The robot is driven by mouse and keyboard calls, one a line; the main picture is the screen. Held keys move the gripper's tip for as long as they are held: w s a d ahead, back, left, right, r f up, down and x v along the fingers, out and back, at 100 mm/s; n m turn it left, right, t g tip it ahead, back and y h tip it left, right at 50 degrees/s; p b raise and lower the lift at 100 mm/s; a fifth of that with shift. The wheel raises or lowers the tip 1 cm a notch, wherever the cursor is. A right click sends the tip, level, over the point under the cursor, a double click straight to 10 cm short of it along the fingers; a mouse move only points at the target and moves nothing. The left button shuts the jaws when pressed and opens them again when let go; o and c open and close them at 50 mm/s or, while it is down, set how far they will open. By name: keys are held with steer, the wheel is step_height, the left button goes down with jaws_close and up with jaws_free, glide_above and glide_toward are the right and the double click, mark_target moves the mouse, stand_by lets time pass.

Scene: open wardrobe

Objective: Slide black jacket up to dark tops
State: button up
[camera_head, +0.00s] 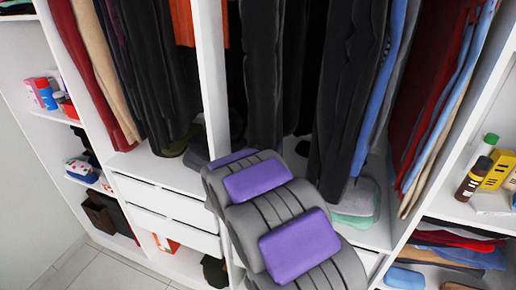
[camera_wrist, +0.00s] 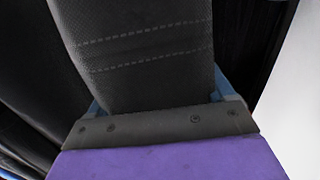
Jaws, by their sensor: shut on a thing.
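In the wrist view, my gripper (camera_wrist: 162,98) has its blue fingers on both sides of a dark grey-black garment, apparently the black jacket (camera_wrist: 140,45), with two lines of dashed stitching. The gripper is shut on it. In the head view, my purple-and-grey arm reaches into the wardrobe by the white divider and hides the gripper. A dark garment (camera_head: 262,65) hangs just right of the divider, probably the held one. More dark clothes (camera_head: 350,85) hang to its right, with a gap between. Which of these are the dark tops is not certain.
The white divider (camera_head: 211,75) stands close to the arm. Left of it hang dark clothes (camera_head: 155,75) and an orange piece (camera_head: 182,22). Blue (camera_head: 388,75) and red (camera_head: 430,100) clothes hang at right. Folded items (camera_head: 357,202) lie below. White drawers (camera_head: 165,200) are at lower left.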

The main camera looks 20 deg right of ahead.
steer(key=shift+s+d+b, duration=0.4)
steer(key=shift+s+d, duration=0.25)
steer(key=shift+d, duration=0.25)
steer(key=shift+s+d+b, duration=0.35)
steer(key=shift+s+d, duration=0.25)
steer(key=shift+d, duration=0.25)
steer(key=o, duration=1.6)
steer(key=shift+c, duration=0.2)
